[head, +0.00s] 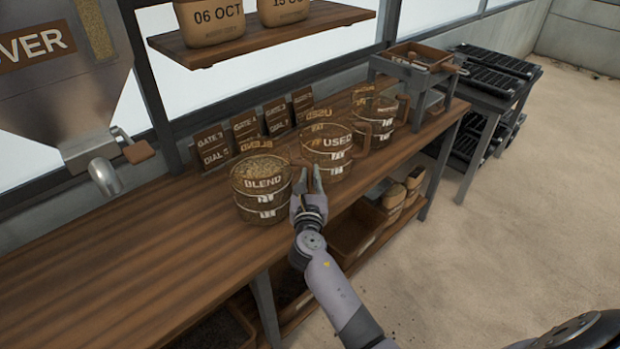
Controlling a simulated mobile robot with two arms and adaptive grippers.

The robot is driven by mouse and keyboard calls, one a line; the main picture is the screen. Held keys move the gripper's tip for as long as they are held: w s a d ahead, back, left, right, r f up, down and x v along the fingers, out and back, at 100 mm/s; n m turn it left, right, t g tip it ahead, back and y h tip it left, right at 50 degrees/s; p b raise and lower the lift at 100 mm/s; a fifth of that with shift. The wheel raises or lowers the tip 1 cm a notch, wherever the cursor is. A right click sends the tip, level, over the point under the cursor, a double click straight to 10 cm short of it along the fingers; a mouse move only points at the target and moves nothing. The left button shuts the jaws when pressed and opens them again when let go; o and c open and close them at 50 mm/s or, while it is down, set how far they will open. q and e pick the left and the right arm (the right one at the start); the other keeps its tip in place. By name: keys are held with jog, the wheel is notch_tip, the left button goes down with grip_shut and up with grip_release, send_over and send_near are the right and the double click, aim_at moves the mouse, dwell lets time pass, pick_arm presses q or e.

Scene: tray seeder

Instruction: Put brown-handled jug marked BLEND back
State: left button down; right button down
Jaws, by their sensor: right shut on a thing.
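The jug marked BLEND (261,197) is clear, with seed or grain inside, and appears upright on the wooden bench (120,262). My right gripper (307,182) is shut on its brown handle at the jug's right side. The fingers hide most of the handle. I cannot tell whether the jug's base touches the bench. My left gripper is out of view.
The jug marked USED (326,158) stands close behind the gripper, and another jug (372,108) stands farther right. A metal hopper spout (104,177) hangs at left. The front left bench is clear.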

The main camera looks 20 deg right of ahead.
jog(key=c, duration=2)
grip_release()
jog(key=shift+f, duration=0.1)
jog(key=o, duration=0.4)
jog(key=shift+r, duration=0.2)
jog(key=shift+s+a+f, duration=0.15)
jog(key=shift+s+a, duration=0.05)
jog(key=shift+s, duration=0.15)
jog(key=v, duration=1.1)
jog(key=shift+s+b, duration=0.15)
jog(key=shift+b, duration=0.2)
